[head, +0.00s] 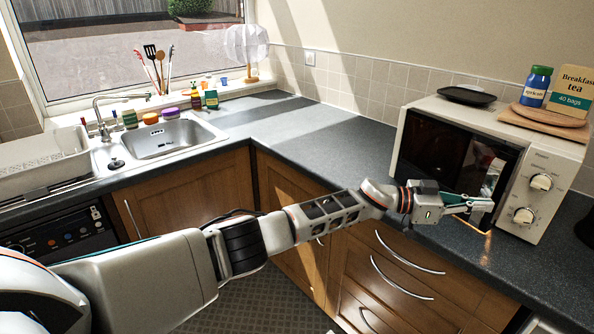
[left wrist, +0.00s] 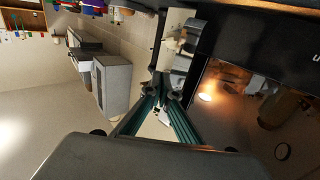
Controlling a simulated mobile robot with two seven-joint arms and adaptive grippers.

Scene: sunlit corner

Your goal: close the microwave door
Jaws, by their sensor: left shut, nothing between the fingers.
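The white microwave (head: 542,185) stands on the counter at the right of the head view. Its dark glass door (head: 440,150) covers the front left of the control panel and looks flush or nearly so; I cannot tell if a small gap is left. In the left wrist view the dark door (left wrist: 245,105) fills the right side, with reflections in it. My left gripper (head: 484,205) is shut and empty, in front of the door's lower right part near the control panel. Its fingertips (left wrist: 166,92) also show in the left wrist view; contact is unclear. My right gripper is out of view.
A black plate (head: 466,95), a blue jar (head: 536,87), a tea box (head: 572,90) and round boards (head: 545,122) are on the microwave's top. The counter (head: 335,150) left of the microwave is clear. Wooden drawers (head: 385,275) are below; a sink (head: 160,138) is at the left.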

